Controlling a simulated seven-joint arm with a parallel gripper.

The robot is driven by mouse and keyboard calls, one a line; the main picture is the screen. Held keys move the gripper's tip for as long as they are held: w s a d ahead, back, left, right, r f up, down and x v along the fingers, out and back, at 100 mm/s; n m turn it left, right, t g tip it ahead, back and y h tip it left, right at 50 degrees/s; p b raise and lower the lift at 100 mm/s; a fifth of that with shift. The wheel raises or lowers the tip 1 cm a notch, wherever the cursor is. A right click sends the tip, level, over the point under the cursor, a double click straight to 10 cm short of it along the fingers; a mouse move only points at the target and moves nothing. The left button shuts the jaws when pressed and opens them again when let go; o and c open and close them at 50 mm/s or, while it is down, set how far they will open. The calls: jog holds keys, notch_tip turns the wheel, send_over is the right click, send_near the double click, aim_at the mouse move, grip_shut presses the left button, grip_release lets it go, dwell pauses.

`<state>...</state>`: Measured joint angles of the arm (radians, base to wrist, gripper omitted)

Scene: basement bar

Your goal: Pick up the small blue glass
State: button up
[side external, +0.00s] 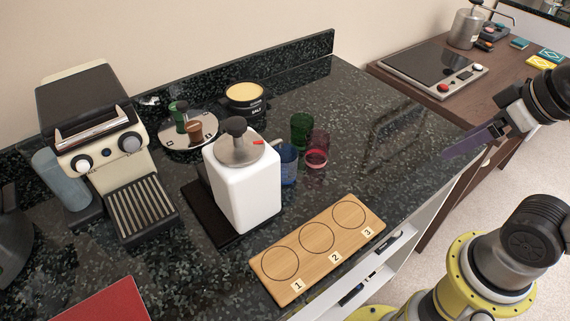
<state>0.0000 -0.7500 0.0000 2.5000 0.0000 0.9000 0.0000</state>
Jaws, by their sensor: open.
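The small blue glass (288,166) stands on the dark speckled counter, just right of a white dispenser that partly hides it. A green glass (301,131) stands behind it and a red glass (317,150) stands to its right, close by. My gripper (462,147) is at the right, over the counter's right edge, well apart from the glasses. It is open and nothing shows between its purple fingers.
The white dispenser (243,190) blocks the blue glass's left side. A wooden board (334,263) with circles numbered 1, 2 and 3 lies in front. An espresso machine (95,130) and a salt container (245,98) stand farther back. The counter right of the glasses (385,175) is clear.

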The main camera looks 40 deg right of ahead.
jog(key=shift+o, duration=1)
